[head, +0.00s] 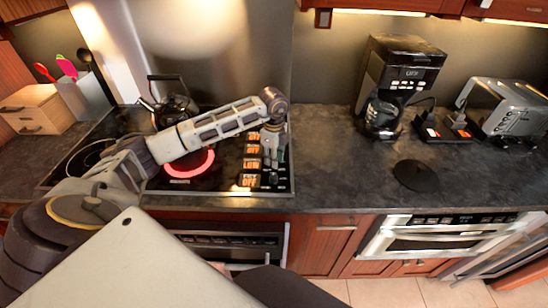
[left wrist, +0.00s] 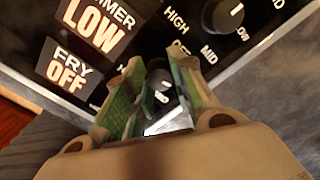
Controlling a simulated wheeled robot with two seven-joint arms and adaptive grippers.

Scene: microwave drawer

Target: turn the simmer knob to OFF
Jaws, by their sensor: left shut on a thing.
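The dark round simmer knob (left wrist: 158,82) sits between the green-padded fingers of my left gripper (left wrist: 150,95) in the left wrist view. The fingers are shut on its sides and partly hide it. The simmer display (left wrist: 95,25) beside it reads LOW. The fry display (left wrist: 70,65) below reads OFF. In the head view my left gripper (head: 270,155) reaches down over the knob column at the cooktop's right side and hides part of it. My right gripper does not show.
The black cooktop (head: 215,185) has one glowing red burner (head: 190,165), with a dark kettle (head: 175,105) behind it. Another knob (left wrist: 222,15) lies close to the fingers. A coffee maker (head: 395,80) and toaster (head: 505,108) stand right.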

